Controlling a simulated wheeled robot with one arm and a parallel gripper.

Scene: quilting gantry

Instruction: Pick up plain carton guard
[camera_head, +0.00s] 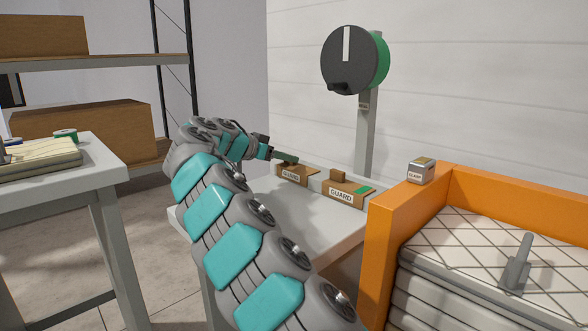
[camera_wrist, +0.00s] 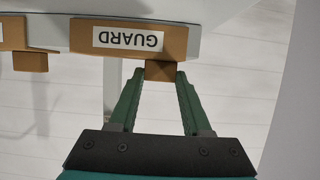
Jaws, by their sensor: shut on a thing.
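The plain carton guard (camera_head: 297,180) is a brown cardboard piece with a white GUARD label and no green mark. It sits at the left on a light grey table. In the wrist view this guard (camera_wrist: 182,40) shows its label upside down, with a small brown tab (camera_wrist: 160,71) at its edge. My gripper (camera_head: 292,160) is at this guard in the head view. In the wrist view the green fingers of my gripper (camera_wrist: 161,78) are shut on the tab. A second guard (camera_head: 332,196), with a green patch, is to its right.
The light grey table (camera_head: 290,215) has clear surface in front of the guards. A post carries a round dark dial (camera_head: 350,60) behind them. An orange frame (camera_head: 383,235) with quilted layers and a small CLAMP box (camera_head: 421,171) stands at the right.

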